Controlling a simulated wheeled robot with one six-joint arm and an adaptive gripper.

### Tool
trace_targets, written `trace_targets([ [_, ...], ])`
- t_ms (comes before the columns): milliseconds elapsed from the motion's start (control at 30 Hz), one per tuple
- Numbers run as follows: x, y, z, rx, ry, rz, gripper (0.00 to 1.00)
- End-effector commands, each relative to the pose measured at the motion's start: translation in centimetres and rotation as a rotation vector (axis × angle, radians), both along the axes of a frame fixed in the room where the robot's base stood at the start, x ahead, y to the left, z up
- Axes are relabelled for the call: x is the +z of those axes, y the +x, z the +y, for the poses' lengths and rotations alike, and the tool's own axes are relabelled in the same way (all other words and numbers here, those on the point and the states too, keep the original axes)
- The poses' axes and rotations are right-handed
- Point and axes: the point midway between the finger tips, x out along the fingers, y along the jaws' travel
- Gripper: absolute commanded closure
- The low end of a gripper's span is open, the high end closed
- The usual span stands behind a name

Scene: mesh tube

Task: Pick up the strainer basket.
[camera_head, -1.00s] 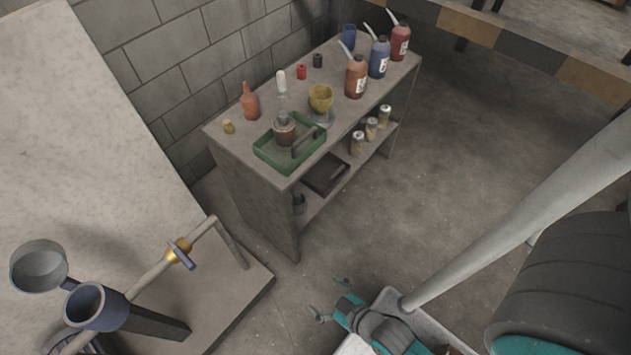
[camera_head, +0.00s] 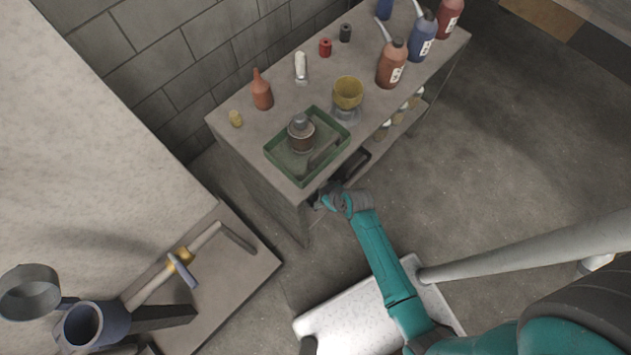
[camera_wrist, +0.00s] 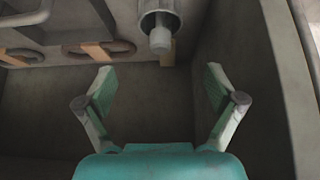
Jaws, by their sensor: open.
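A grey cylinder (camera_wrist: 160,18) with a pale rounded end shows at the top middle of the wrist view, cut by the frame edge. It may be the strainer basket, but I cannot tell for certain. My gripper (camera_wrist: 160,88) is open and empty below it in that picture, its two fingers apart with dark surface between them. The cylinder lies beyond the fingertips and is not touched. In the head view my gripper (camera_head: 322,200) is at the front left corner of the bench (camera_head: 232,137), by the lower shelf, and hides what is behind it.
A green tray (camera_head: 283,172) holds a brown and grey cylinder and a dark bar. A yellow bowl (camera_head: 348,92) and several bottles stand on the bench. A blue pipe housing (camera_head: 92,327) is at lower left. A wall (camera_wrist: 245,70) stands close right of my gripper.

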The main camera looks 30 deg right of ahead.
Motion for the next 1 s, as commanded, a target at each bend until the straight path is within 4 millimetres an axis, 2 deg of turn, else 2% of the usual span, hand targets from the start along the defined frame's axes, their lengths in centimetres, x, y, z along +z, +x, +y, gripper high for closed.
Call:
trace_targets([
  [67, -0.1, 1.0, -0.1, 0.013, 0.003, 0.013, 0.07],
  [233, -0.7, 2.0, 0.0, 0.028, 0.009, 0.028, 0.07],
  [533, -4.0, 4.0, 0.7, 0.029, 0.009, 0.028, 0.07],
  [833, -5.4, 4.8, 1.0, 0.028, 0.008, 0.028, 0.07],
  [1000, -7.1, 5.9, 1.4, 0.029, 0.008, 0.028, 0.07],
])
